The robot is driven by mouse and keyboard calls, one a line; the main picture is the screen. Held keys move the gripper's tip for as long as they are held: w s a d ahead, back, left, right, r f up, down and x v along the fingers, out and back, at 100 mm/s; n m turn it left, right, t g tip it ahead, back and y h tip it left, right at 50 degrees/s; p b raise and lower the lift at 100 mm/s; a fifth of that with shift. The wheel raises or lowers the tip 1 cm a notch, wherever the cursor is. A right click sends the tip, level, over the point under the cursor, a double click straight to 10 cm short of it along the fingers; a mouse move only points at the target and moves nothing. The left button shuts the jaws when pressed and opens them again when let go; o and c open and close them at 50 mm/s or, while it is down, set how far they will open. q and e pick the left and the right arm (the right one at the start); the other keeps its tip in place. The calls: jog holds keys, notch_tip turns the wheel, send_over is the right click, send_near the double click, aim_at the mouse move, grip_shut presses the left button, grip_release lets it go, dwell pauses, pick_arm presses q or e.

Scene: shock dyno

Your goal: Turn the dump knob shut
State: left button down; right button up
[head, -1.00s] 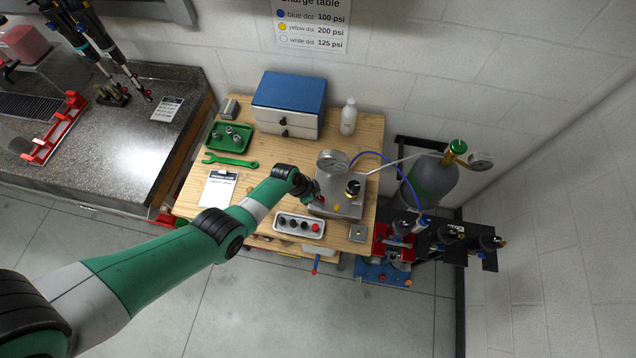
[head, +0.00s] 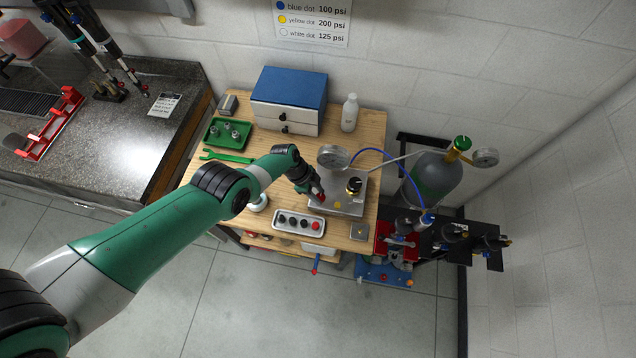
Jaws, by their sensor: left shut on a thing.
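A metal charging panel (head: 348,207) sits on the wooden bench, with a round gauge (head: 332,157) at its back and a black-and-brass knob (head: 354,186) on its top. My left gripper (head: 317,195) reaches down at the panel's left side. It is shut on a small red knob (head: 321,198), which looks like the dump knob. The fingers and wrist hide most of this knob, so its angle cannot be read. A yellow dot (head: 338,205) shows on the panel's front. My right gripper is not in view.
A grey box with several dark buttons and a red one (head: 298,222) lies just in front of the gripper. A blue hose (head: 375,152) runs from the panel towards a gas cylinder (head: 437,173). A blue-topped drawer box (head: 289,95) and white bottle (head: 349,113) stand behind.

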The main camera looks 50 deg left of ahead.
pick_arm(q)
jog(key=shift+c, duration=2.2)
grip_release()
